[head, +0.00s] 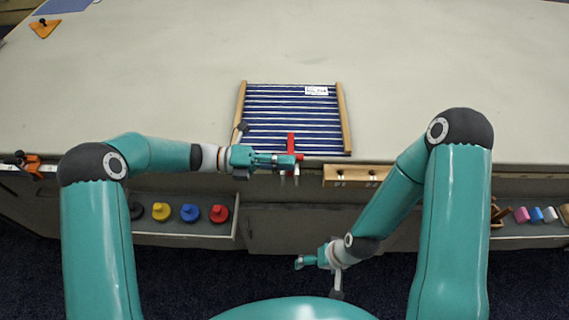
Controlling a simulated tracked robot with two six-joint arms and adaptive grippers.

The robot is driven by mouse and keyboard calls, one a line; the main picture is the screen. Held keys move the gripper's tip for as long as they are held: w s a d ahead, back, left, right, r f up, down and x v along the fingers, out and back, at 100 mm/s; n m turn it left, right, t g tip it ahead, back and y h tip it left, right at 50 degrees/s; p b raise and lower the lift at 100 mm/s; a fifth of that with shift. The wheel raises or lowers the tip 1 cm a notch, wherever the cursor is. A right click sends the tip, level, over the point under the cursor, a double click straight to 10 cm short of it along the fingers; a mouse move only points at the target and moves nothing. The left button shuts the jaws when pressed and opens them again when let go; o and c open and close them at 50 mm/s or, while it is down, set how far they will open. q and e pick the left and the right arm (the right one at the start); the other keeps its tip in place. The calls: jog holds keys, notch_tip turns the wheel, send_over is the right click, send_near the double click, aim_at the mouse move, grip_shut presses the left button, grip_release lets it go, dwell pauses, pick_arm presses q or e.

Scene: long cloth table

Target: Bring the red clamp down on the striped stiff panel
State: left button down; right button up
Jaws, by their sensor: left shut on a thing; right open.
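The striped stiff panel (295,103) lies on the table, blue with white stripes, wooden side strips and a small white label at its top right. Its near edge is close to the table's front edge. I cannot tell whether the clamp touches the panel. My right gripper (301,262) is open and empty, low in front of the table.
An orange clamp (30,165) is on the table's front edge at the left. Shelves below hold coloured knobbed weights (189,212) and small blocks (536,214). The tabletop beyond the panel is mostly clear.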

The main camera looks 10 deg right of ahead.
pick_arm(q)
jog(key=shift+w+r+t, duration=0.5)
jog(key=shift+w+r, duration=0.1)
jog(key=shift+w, duration=0.35)
jog(key=c, duration=1.1)
grip_release()
jog(key=shift+o, duration=0.2)
jog(key=shift+s, duration=0.1)
jog(key=shift+a, duration=0.15)
jog(key=shift+w+a+f, duration=0.1)
jog(key=shift+w+a, duration=0.1)
jog(key=a+g, duration=0.1)
jog(key=a, duration=0.9)
jog(key=shift+w+a+f, duration=0.25)
jog(key=shift+a+f, duration=0.05)
jog(key=shift+a, duration=0.05)
